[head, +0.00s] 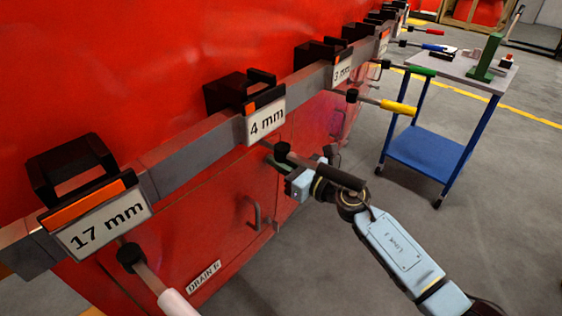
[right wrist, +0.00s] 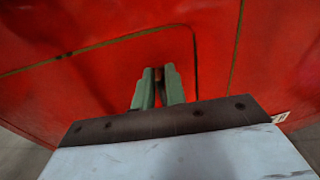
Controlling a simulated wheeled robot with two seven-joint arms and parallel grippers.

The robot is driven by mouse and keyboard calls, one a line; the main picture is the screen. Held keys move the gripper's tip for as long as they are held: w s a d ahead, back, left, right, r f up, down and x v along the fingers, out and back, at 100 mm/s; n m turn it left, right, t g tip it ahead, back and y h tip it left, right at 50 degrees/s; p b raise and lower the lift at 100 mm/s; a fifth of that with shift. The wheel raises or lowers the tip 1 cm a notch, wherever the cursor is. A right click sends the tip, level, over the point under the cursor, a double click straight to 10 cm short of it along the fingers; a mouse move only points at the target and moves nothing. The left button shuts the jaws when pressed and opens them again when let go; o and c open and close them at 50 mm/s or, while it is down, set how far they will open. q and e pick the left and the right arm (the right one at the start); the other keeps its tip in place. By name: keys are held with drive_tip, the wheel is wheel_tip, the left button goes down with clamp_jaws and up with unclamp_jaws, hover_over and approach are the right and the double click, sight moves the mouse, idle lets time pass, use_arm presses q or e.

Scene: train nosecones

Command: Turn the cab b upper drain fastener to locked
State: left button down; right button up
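The red cab front (head: 150,60) fills the left of the head view, with a panel marked DRAIN B (head: 203,277) low on it. My right gripper (head: 274,161) is at this panel's upper part, partly hidden behind a dark-handled tool (head: 340,177). In the right wrist view, its two green fingertips (right wrist: 158,88) are close together near the red surface by a panel seam. A small brownish spot (right wrist: 158,74) shows between the tips; I cannot tell if it is the fastener or whether it is gripped. My left gripper is not in view.
A grey rail (head: 190,160) crosses the cab with black holders and tags reading 17 mm (head: 108,225), 4 mm (head: 267,122) and 3 mm (head: 343,71). Tools with white (head: 175,303), yellow (head: 398,107) and other handles stick out. A blue cart (head: 430,150) stands right; floor is otherwise open.

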clamp_jaws()
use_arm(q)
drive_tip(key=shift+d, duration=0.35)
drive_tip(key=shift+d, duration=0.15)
